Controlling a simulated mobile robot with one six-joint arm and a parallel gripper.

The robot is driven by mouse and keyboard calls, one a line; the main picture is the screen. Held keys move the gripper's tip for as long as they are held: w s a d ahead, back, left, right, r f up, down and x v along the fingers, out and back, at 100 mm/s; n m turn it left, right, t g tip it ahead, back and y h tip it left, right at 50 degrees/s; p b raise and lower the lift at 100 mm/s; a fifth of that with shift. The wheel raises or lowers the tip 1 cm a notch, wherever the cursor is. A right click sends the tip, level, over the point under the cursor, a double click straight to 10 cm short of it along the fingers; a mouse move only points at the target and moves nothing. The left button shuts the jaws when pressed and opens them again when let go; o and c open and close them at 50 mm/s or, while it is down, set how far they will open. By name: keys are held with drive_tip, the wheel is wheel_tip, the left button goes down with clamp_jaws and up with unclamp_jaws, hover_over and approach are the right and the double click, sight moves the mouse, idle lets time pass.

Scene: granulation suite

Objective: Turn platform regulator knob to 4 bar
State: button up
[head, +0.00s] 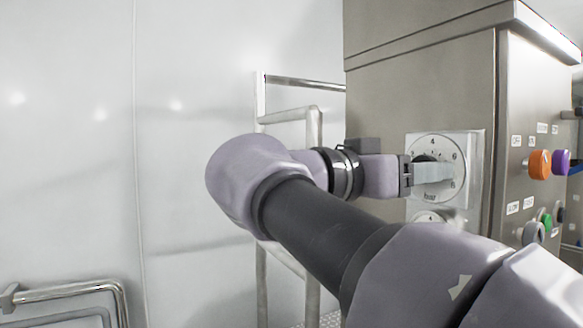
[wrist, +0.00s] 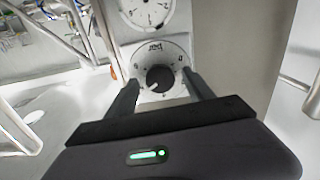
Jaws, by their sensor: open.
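The regulator dial is a white round scale on a pale square plate on the steel cabinet's side, in the head view (head: 456,150). The dial also shows in the wrist view (wrist: 181,62), with its lettering upside down. Its black knob (wrist: 160,78) has a light pointer mark toward the lower left there; the exact reading is too small to tell. My gripper (head: 440,172) is in front of the dial, covering most of the knob in the head view. In the wrist view my gripper (wrist: 160,82) is open, its fingers on either side of the knob with gaps.
A second round gauge (wrist: 146,10) sits just below the dial in the head view, partly hidden by my arm. The cabinet (head: 425,85) has an orange knob (head: 540,164) and other buttons on its right face. A metal rail frame (head: 290,116) stands behind my arm.

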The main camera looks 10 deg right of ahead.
drive_tip(key=shift+w+d, duration=0.1)
drive_tip(key=shift+d, duration=0.1)
clamp_jaws()
idle(0.3)
drive_tip(key=n+p, duration=0.4)
drive_tip(key=n, duration=0.7)
drive_tip(key=shift+n, duration=0.3)
drive_tip(key=shift+p, duration=0.3)
unclamp_jaws()
